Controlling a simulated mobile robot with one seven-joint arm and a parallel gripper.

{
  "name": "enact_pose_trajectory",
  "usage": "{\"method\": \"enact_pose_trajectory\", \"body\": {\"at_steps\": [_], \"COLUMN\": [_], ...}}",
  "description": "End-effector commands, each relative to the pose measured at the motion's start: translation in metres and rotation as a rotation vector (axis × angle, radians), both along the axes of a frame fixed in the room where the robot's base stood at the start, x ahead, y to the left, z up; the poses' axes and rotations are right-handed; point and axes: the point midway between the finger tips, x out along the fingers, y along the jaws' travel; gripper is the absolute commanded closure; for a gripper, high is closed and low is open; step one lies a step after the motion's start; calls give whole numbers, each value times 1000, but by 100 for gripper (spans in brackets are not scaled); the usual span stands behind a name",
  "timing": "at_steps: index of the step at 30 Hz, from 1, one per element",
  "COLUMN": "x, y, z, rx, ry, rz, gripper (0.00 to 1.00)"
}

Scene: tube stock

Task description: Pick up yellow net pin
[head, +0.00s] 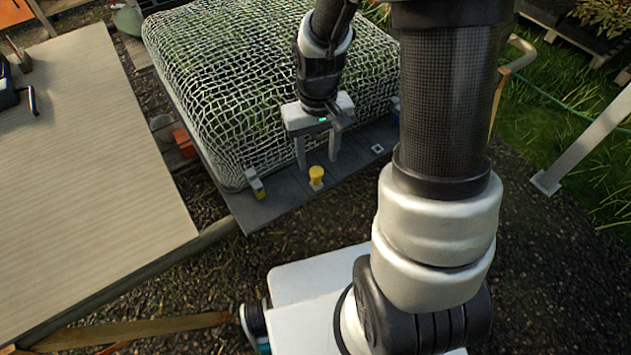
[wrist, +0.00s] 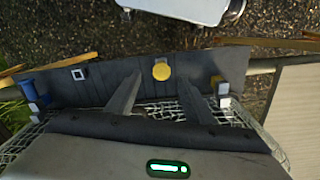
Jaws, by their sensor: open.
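The yellow net pin (head: 316,174) stands on the dark board along the near edge of the netted bed. It has a round yellow head, and it also shows in the wrist view (wrist: 161,71). My gripper (head: 317,163) is open and empty, with its two fingers pointing down. In the head view the pin is just nearer the camera than the fingertips. In the wrist view my gripper (wrist: 162,78) has a finger on either side of the pin, which appears just beyond the tips. I cannot tell the height gap.
The white net (head: 215,85) covers the bed. The dark board (head: 270,205) carries a grey-yellow clip (head: 254,183) to the left and a white square mark (head: 377,149) to the right. A pale table (head: 90,150) stands left. Dark ground lies in front.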

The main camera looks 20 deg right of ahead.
Motion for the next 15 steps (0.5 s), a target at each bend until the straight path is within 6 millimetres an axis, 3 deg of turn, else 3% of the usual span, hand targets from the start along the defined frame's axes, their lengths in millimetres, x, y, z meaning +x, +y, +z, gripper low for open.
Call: {"method": "enact_pose_trajectory", "body": {"at_steps": [8,15], "x": [-1,-2], "y": [0,2], "z": [-23,-59], "rx": [0,0], "ry": [2,2], "rz": [0,-1], "gripper": [52,52]}}
